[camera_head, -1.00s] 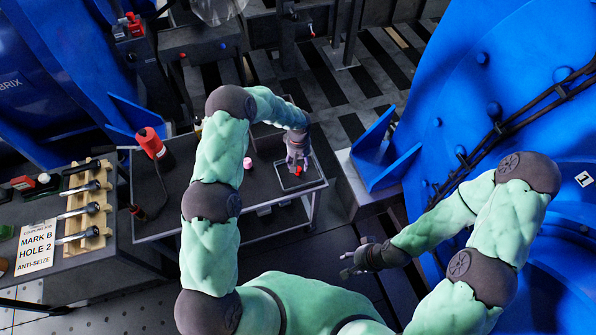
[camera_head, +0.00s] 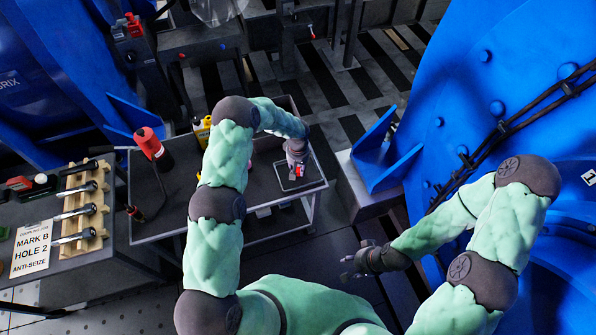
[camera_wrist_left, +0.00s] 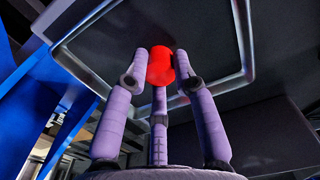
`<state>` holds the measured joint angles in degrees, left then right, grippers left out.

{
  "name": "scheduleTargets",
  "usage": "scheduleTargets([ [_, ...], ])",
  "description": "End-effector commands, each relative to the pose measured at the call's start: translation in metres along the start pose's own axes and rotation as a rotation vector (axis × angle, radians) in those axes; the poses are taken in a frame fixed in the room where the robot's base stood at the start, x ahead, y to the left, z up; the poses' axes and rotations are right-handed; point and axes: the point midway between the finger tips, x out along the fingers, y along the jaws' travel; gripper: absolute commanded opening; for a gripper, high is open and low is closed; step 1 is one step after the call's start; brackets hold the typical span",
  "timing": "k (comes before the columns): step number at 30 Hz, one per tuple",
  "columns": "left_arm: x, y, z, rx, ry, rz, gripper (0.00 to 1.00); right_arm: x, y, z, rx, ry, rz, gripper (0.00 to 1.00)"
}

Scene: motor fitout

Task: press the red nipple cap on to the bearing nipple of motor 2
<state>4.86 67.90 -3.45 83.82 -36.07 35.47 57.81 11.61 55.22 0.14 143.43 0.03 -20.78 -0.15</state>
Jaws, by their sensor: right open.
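The red nipple cap (camera_head: 299,171) is at the fingertips of my left gripper (camera_head: 297,166), over the small tray (camera_head: 315,180) on the dark cart. In the left wrist view, the cap (camera_wrist_left: 160,66) sits between the fingers of my left gripper (camera_wrist_left: 162,72), which look closed against its sides. The cap's contact with the tray cannot be told. My right gripper (camera_head: 352,266) is open and empty, low beside the large blue motor (camera_head: 520,90). Which motor is number 2 cannot be told, and no bearing nipple can be made out.
A bench at left holds a wooden wrench rack (camera_head: 88,205) and a sign (camera_head: 32,248). A blue bracket (camera_head: 380,155) stands right of the tray. Slatted floor lies behind.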

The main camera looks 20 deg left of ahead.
Motion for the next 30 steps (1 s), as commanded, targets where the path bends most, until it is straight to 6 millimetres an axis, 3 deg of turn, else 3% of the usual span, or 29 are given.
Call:
scheduleTargets([
  [11,-0.001,0.000,0.000,0.000,0.000,0.000,0.14,0.000,0.000,0.000,0.000,0.000,0.000,0.47],
  [16,-0.010,0.000,0.000,0.001,0.001,0.001,0.14,-0.004,-0.002,0.000,0.000,0.000,0.000,0.47],
  [21,-0.039,0.000,0.001,0.000,0.001,0.001,0.14,-0.015,-0.005,0.001,0.000,0.000,0.000,0.47],
  [30,-0.095,-0.011,0.049,0.002,0.001,0.001,0.14,-0.030,-0.011,0.001,0.000,0.000,0.000,0.47],
])
